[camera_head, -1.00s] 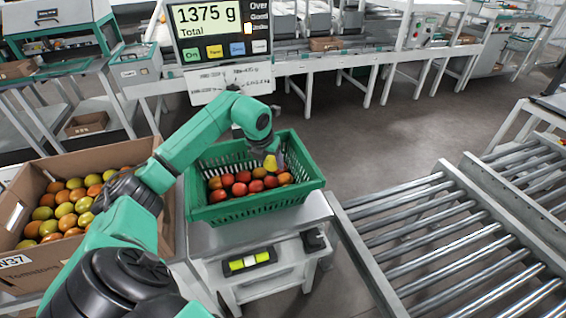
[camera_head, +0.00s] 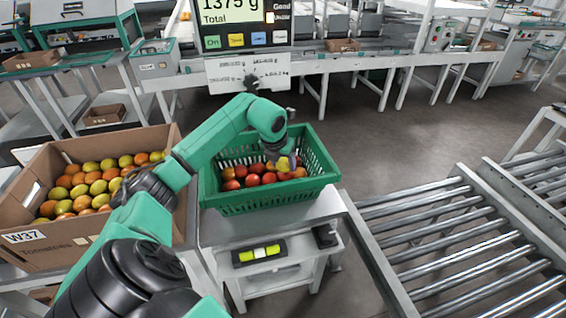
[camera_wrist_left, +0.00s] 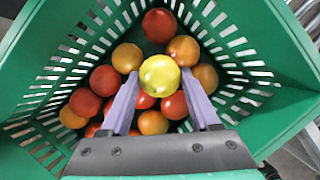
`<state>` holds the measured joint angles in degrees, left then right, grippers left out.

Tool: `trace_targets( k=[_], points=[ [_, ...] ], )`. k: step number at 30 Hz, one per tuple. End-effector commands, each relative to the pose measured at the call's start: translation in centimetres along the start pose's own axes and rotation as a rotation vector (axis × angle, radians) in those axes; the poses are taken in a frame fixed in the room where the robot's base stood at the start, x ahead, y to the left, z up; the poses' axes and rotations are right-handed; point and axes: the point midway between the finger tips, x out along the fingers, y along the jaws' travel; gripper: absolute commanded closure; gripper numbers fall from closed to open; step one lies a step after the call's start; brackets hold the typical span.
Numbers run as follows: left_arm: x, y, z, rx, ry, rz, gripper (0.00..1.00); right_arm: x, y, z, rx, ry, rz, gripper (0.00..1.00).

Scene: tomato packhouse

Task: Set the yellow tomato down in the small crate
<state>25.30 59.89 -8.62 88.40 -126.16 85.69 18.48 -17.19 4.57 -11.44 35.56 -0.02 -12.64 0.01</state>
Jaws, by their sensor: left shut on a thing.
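The yellow tomato (camera_wrist_left: 160,75) is between the fingertips of my left gripper (camera_wrist_left: 160,92), which is shut on it. In the head view the yellow tomato (camera_head: 283,163) shows small inside the green crate, at the level of the other tomatoes. The small green crate (camera_head: 262,202) stands on the scale's platform and holds several red and orange tomatoes (camera_head: 240,178). In the left wrist view the crate (camera_wrist_left: 60,22) surrounds the fingers, with red and orange tomatoes below and around the yellow one. Whether the yellow tomato touches those under it, I cannot tell. My right gripper is out of view.
A cardboard box (camera_head: 70,245) of mixed tomatoes stands left of the crate. The scale display (camera_head: 238,12) reads 1375 g behind it. A roller conveyor (camera_head: 440,240) lies to the right. A spirit level (camera_head: 259,254) sits below the crate's front.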

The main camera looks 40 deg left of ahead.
Motion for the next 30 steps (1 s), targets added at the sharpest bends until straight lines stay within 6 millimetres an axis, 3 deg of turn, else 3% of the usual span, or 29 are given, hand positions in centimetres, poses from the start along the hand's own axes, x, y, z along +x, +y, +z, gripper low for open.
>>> trace_targets(
  k=[23, 24, 26, 30],
  points=[
    [1.1, 0.0, -0.4, 0.0, 0.0, 0.0, 0.64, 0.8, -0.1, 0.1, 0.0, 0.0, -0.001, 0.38],
    [1.0, 0.0, -0.4, 0.0, -0.001, 0.0, 0.26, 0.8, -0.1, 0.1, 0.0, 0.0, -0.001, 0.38],
    [1.0, 0.0, -0.4, 0.0, 0.0, 0.0, 0.03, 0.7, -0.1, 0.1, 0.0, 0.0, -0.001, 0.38],
    [1.0, 0.0, -0.4, 0.0, 0.0, 0.0, 0.02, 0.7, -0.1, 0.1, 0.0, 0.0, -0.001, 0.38]
  ],
)
